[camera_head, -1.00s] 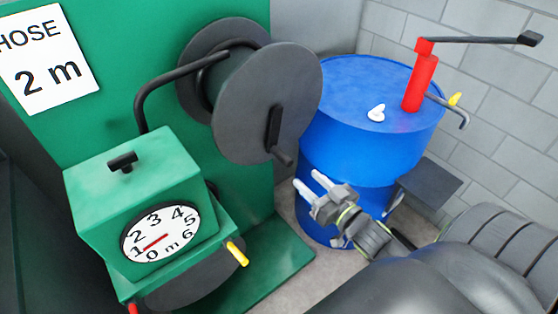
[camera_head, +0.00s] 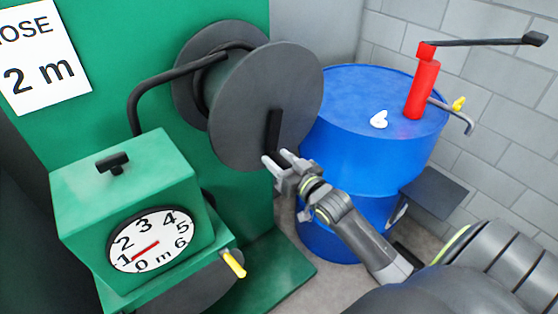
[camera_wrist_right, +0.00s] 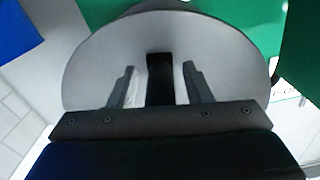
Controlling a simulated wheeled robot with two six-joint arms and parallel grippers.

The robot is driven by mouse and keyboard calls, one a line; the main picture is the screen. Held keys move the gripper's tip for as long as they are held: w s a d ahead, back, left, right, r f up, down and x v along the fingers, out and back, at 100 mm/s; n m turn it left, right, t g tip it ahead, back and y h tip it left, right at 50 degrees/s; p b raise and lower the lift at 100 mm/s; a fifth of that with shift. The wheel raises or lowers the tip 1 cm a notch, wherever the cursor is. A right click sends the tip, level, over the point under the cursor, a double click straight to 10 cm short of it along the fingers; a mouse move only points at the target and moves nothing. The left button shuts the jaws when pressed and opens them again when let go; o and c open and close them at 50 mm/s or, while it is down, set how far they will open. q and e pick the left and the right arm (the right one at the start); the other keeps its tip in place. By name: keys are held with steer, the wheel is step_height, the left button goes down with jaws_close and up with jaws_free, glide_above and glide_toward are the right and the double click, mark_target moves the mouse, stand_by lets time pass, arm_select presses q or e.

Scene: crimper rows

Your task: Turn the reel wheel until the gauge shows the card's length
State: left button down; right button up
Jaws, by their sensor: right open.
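The grey reel wheel (camera_head: 235,125) is mounted on the green panel, with a black crank handle (camera_head: 274,130) on its face. My right gripper (camera_head: 277,158) is open at the lower end of the handle. In the right wrist view its two fingers (camera_wrist_right: 158,85) stand on either side of the black handle (camera_wrist_right: 160,75), with gaps on both sides. The round white gauge (camera_head: 165,250) on the green box has a red needle pointing at about 1. My left gripper is not in view.
A blue drum (camera_head: 350,150) with a red pump (camera_head: 422,85) stands right of the reel. A black bent pipe (camera_head: 150,85) runs from the green box (camera_head: 125,190) to the reel. A yellow-handled lever (camera_head: 234,263) sticks out below the gauge.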

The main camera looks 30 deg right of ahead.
steer(key=shift+w, duration=0.1)
steer(key=shift+c, duration=0.2)
jaws_close()
